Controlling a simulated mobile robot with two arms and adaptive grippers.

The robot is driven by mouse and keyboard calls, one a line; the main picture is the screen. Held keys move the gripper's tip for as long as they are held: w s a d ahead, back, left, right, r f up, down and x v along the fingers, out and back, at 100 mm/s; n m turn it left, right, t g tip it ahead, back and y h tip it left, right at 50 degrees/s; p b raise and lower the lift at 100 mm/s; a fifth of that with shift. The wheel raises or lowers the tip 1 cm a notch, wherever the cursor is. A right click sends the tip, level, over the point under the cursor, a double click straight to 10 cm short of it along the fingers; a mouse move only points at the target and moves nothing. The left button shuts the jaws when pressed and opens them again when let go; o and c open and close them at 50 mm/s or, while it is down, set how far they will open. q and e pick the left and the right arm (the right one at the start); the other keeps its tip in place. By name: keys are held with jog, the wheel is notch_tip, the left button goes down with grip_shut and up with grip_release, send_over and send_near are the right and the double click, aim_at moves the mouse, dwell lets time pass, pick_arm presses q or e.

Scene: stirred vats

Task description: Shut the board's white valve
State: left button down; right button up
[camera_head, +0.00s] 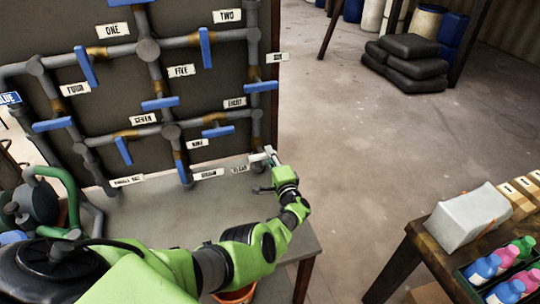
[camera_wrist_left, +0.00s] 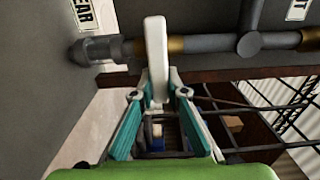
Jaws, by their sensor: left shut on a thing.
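The white valve handle (camera_wrist_left: 156,50) shows in the left wrist view as a flat white lever. It stands across the grey pipe (camera_wrist_left: 202,43) in that picture. My left gripper (camera_wrist_left: 160,82) is shut on the lever's near end, with a fingertip on each side. In the head view my left gripper (camera_head: 270,158) is at the lower right corner of the pipe board (camera_head: 110,75), by the CLEAR label (camera_head: 240,169). There the gripper largely hides the white lever. My right gripper is in neither view.
Several blue valve handles (camera_head: 160,104) sit on the board's other pipes. A grey bench top (camera_head: 150,220) lies under the board. At right a wooden table (camera_head: 425,238) holds a grey container (camera_head: 467,216) and bottles. The floor between is clear.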

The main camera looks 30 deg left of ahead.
pick_arm(q)
jog(key=shift+a, duration=0.15)
jog(key=c, duration=2)
grip_release()
